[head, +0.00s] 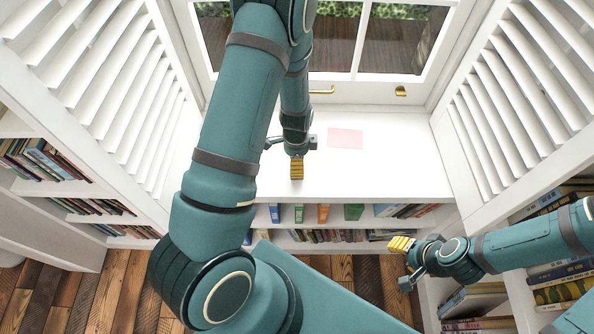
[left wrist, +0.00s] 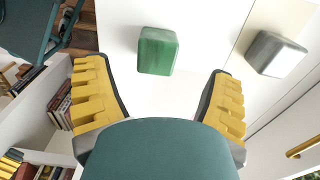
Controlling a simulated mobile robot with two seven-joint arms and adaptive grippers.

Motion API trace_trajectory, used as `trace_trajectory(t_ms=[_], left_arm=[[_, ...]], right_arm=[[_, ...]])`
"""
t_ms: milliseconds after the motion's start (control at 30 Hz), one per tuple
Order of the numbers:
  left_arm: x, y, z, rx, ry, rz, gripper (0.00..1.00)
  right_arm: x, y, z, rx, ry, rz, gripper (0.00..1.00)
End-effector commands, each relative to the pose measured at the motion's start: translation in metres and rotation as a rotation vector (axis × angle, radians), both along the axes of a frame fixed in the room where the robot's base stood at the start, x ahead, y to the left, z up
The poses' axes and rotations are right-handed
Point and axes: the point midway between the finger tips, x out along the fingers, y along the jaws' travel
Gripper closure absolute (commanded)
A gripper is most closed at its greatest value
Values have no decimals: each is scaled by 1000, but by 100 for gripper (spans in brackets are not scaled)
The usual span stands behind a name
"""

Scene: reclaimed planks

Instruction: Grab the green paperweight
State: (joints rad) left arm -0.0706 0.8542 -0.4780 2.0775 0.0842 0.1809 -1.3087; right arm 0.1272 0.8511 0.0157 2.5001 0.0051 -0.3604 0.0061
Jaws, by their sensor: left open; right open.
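The green paperweight (left wrist: 157,51) is a small block with rounded edges on the white surface, shown in the left wrist view. It lies beyond my left fingertips, roughly midway between them and apart from both. In the head view it does not show; my left arm covers part of the sill. My left gripper (head: 297,165) is over the white window sill (head: 400,170), open and empty; its yellow finger pads (left wrist: 92,95) frame the lower part of the left wrist view. My right gripper (head: 405,256) is open and empty, low in front of the shelves at the right.
A grey block (left wrist: 275,54) lies right of the green one in the left wrist view. A pink sheet (head: 345,138) lies flat on the sill. White shutters (head: 510,90) flank the window, and bookshelves (head: 330,236) run below. The sill's right part is clear.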

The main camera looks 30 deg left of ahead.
Motion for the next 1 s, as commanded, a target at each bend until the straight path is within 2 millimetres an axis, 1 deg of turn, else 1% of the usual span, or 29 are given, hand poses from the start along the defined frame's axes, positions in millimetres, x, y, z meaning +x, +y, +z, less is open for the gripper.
trace_trajectory(t_ms=[33,100,233,367,567,600,667,700,767,800,833,1000], left_arm=[[-2,-1,-10,-1,4,0,17],[-3,-2,-21,0,5,1,17],[-3,-3,-37,0,4,1,17],[-3,-3,-43,0,1,0,17],[-2,-3,-43,0,1,0,17],[-2,-3,-43,-1,1,0,25],[-2,-3,-43,0,1,0,46],[-2,-3,-43,0,1,0,60],[-2,-3,-43,0,1,0,81],[-2,-3,-43,0,1,0,95],[-2,-3,-43,0,1,0,98],[-2,-3,-42,0,1,0,98]], right_arm=[[-1,0,-3,0,2,1,53],[-1,0,-5,0,3,2,53],[-2,0,-8,1,5,4,53],[-3,0,-9,2,7,5,53],[-3,0,-9,2,7,5,53],[-3,0,-9,2,7,5,53],[-3,0,-9,2,7,5,53],[-3,0,-9,2,7,5,53],[-3,0,-9,2,7,5,53],[-3,0,-9,2,7,5,53],[-3,0,-9,2,7,5,53],[-3,0,-9,2,7,5,53]])
